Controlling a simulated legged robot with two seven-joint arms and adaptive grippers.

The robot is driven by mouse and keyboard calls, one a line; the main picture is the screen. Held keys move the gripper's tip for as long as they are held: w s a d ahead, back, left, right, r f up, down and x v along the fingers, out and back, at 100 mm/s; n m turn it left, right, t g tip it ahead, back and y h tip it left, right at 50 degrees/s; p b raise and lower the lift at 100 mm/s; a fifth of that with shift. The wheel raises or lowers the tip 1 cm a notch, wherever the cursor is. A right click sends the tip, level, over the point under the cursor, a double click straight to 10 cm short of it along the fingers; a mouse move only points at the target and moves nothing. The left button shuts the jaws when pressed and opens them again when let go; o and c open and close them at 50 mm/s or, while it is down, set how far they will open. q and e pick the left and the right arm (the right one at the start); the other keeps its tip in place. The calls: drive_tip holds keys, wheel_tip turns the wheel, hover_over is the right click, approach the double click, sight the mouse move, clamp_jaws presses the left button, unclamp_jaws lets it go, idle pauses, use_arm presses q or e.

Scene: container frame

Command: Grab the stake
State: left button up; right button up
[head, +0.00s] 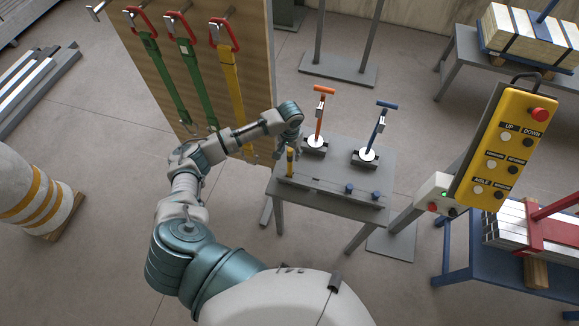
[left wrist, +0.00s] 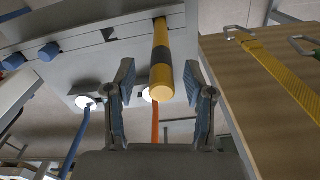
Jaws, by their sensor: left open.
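The stake (head: 290,162) is yellow with a dark band and stands upright at the left end of a bar on the grey table. In the left wrist view the stake (left wrist: 162,72) shows between the two fingers, its round end facing the camera. My left gripper (head: 293,146) is just above the top of the stake in the head view. Its fingers (left wrist: 159,80) are spread, with a visible gap on each side of the stake. I cannot tell how deep the stake reaches between them. My right gripper is not in view.
The grey table (head: 333,207) also bears an orange-handled tool (head: 319,118), a blue-handled tool (head: 375,130) and blue knobs (head: 349,189). A wooden panel with hanging straps (head: 231,80) stands close on the left. A yellow control box (head: 507,148) is at the right.

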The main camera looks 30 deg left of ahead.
sight(290, 158)
use_arm(q)
wheel_tip(290, 158, down, 5)
drive_tip(key=shift+a+p, duration=0.1)
drive_tip(key=shift+p, duration=0.3)
clamp_jaws()
drive_tip(key=shift+w, duration=0.1)
